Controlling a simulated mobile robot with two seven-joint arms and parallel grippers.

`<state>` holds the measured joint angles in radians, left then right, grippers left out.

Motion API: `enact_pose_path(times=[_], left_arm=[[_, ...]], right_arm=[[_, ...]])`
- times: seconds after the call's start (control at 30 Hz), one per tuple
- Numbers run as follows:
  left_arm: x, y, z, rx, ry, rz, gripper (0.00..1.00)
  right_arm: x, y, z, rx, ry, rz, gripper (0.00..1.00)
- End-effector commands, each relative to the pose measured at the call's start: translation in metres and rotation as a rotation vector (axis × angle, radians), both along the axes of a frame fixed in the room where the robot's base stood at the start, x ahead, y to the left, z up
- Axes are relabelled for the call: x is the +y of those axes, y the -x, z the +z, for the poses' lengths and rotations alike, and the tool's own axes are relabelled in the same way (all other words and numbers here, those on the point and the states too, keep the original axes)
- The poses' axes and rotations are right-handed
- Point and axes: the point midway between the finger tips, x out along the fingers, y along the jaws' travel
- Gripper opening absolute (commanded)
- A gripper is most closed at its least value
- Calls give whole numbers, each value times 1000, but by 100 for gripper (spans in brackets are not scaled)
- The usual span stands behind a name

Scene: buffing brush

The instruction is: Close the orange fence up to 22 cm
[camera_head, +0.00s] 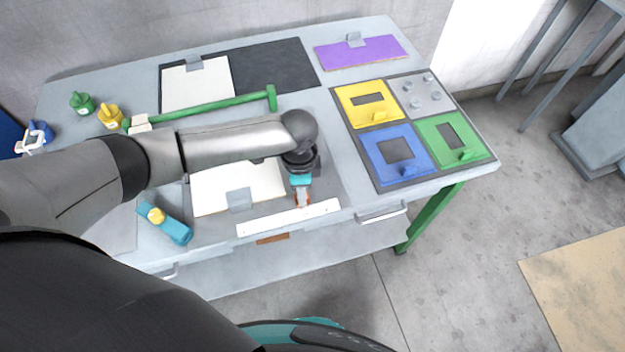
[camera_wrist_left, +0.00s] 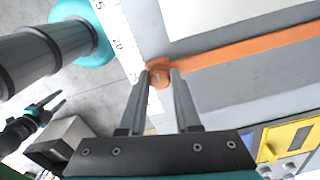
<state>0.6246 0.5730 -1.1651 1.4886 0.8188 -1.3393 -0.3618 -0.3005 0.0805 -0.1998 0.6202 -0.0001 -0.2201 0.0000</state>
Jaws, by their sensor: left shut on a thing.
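The orange fence shows in the left wrist view (camera_wrist_left: 250,49) as a flat bar running right from a rounded end with a small knob. My left gripper (camera_wrist_left: 160,73) is shut on this end. The white ruler (camera_wrist_left: 120,40) lies beside it, with 15 and 20 legible; the fence end sits past the 20 mark, exact reading unclear. In the head view my left gripper (camera_head: 302,195) reaches down at the ruler (camera_head: 288,218) along the table's front edge, and my arm hides most of the fence. My right gripper (camera_wrist_left: 48,106) hangs apart with its fingers spread.
A white sheet (camera_head: 235,187) with a grey clip lies left of the gripper. A green bar (camera_head: 215,108) lies behind my arm. A blue-teal bottle (camera_head: 172,226) lies at the front left. Yellow (camera_head: 353,113), blue (camera_head: 377,167) and green (camera_head: 425,138) plates sit to the right.

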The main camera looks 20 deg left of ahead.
Motion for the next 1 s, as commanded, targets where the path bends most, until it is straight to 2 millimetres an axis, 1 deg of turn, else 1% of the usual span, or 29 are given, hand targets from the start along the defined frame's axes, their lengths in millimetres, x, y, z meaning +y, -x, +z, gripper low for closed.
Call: enact_pose_path(times=[0.03,0.2,0.6,0.63,0.87,1.0], left_arm=[[6,5,4,5,-2,5,0],[17,12,2,4,-2,3,0],[20,13,0,2,-2,1,0],[20,13,0,2,-2,1,35],[19,13,0,2,-2,1,61],[19,13,0,0,-1,0,62]], right_arm=[[0,0,10,0,0,0,49],[0,0,19,0,0,0,49],[0,0,20,-1,0,0,49],[0,0,20,-1,0,0,49],[0,0,20,-1,0,0,49],[0,0,20,-1,0,0,49]])
